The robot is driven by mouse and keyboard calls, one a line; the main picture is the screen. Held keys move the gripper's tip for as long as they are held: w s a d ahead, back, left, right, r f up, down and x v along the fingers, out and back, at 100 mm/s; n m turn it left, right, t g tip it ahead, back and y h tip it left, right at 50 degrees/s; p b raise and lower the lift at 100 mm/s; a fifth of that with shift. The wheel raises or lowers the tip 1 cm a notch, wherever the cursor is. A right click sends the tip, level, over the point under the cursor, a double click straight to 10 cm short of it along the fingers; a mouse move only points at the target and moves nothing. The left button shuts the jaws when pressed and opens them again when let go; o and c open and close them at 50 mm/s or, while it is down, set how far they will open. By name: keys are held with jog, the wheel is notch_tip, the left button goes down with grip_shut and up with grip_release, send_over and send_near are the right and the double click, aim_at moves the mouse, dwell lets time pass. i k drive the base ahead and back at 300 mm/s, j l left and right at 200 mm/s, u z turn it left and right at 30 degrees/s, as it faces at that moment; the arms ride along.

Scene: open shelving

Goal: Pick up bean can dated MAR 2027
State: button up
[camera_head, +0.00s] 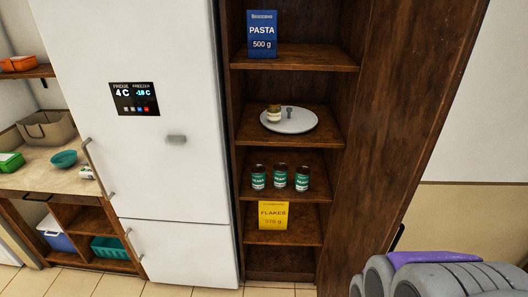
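Three small cans with green labels and dark ends stand upright in a row on a middle shelf (262,195) of the brown open shelving. They are the left can (258,178), the middle can (280,177) and the right can (302,179), with small gaps between them. The label print is too small to read for certain, and no date can be read on any can. Grey and purple parts of my own body show at the bottom right. My gripper's fingers do not show, and nothing is near the cans.
A plate (303,126) with a small jar stands on the shelf above the cans. A blue pasta box (262,34) is higher, and a yellow flakes box (273,216) is below. A white fridge (170,180) adjoins the shelving's left side. The tall right side panel (400,130) stands beside the shelves.

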aim_at(258, 170)
jog(key=i+j, duration=0.55)
jog(key=j, duration=0.3)
jog(key=i+j, duration=0.55)
jog(key=j, duration=0.3)
jog(key=l+z, duration=0.05)
